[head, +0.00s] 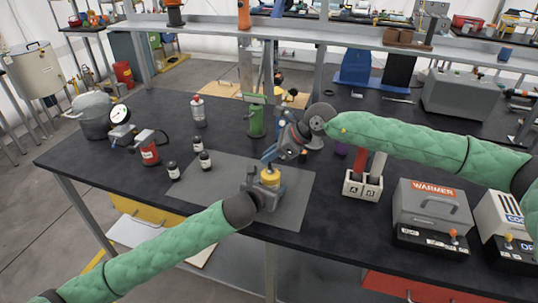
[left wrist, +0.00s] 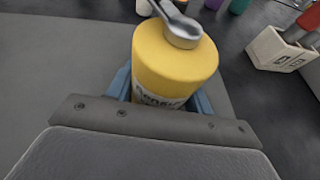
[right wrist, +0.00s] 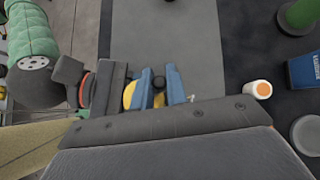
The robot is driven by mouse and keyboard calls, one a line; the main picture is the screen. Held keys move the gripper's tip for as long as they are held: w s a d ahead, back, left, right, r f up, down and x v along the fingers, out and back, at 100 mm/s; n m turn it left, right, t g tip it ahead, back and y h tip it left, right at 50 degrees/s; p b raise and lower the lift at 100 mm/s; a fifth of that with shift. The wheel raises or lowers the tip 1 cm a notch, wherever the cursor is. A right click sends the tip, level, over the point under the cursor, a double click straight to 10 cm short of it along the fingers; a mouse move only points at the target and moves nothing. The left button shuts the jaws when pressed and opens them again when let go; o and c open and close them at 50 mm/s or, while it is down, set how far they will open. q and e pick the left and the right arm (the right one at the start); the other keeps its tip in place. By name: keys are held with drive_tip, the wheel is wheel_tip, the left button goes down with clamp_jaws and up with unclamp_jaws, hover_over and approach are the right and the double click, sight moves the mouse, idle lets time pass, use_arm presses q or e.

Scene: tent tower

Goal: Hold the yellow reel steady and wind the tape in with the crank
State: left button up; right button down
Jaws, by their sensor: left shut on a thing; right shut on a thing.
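The yellow reel (head: 269,177) stands upright over the grey mat in the head view. It fills the middle of the left wrist view (left wrist: 165,65), with part of a printed label showing. My left gripper (head: 267,186) is shut around its lower part, blue fingers on both sides. A metal crank (left wrist: 183,30) sits on top of the reel. My right gripper (head: 268,159) reaches down from above and is shut at the crank. In the right wrist view a dark knob (right wrist: 159,83) lies between its blue fingers, with a bit of yellow behind. The tape cannot be made out.
The grey mat (head: 215,177) is mostly clear left of the reel. Small dark bottles (head: 173,170) stand at its left edge. A green container (head: 256,122) stands behind, a white A/B holder (head: 362,186) to the right, then a warmer (head: 432,208).

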drive_tip(key=shift+s+d+m+t+h, duration=0.1)
drive_tip(key=shift+d+m+t+h, duration=0.25)
drive_tip(key=shift+m+t, duration=0.6)
drive_tip(key=shift+s+d+m+t+h, duration=0.1)
drive_tip(key=shift+d+m+t+h, duration=0.4)
drive_tip(key=shift+m, duration=0.75)
drive_tip(key=shift+s+d+m+t+h, duration=0.15)
drive_tip(key=shift+m+t+h, duration=0.1)
drive_tip(key=shift+m+t, duration=0.75)
drive_tip(key=shift+w+d, duration=0.1)
drive_tip(key=c, duration=1.4)
unclamp_jaws()
drive_tip(key=v, duration=1.2)
drive_tip(key=shift+w+r, duration=0.1)
drive_tip(key=shift+c, duration=0.4)
